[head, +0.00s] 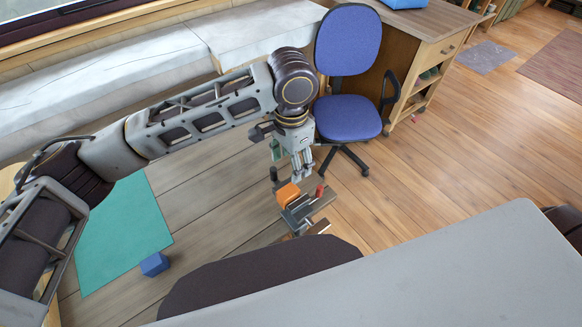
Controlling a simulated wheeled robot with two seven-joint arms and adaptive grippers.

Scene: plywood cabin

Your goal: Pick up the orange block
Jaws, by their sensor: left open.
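The orange block (287,195) is at the near right end of the grey plank table, next to a metal and brown vise-like fixture (301,208). Whether it rests on the fixture or on the table beside it I cannot tell. My left gripper (301,174) points down just above and behind the block, slightly to its right in the picture. It is open, and I see nothing held in it. The exact gap to the block is hard to judge. My right gripper is not in view.
A green mat (122,235) and a blue block (154,264) lie on the table (215,200) at the left. A small red item (320,190) stands beside the fixture. A blue office chair (343,115) and a wooden desk (425,55) are behind. The floor at the right is open.

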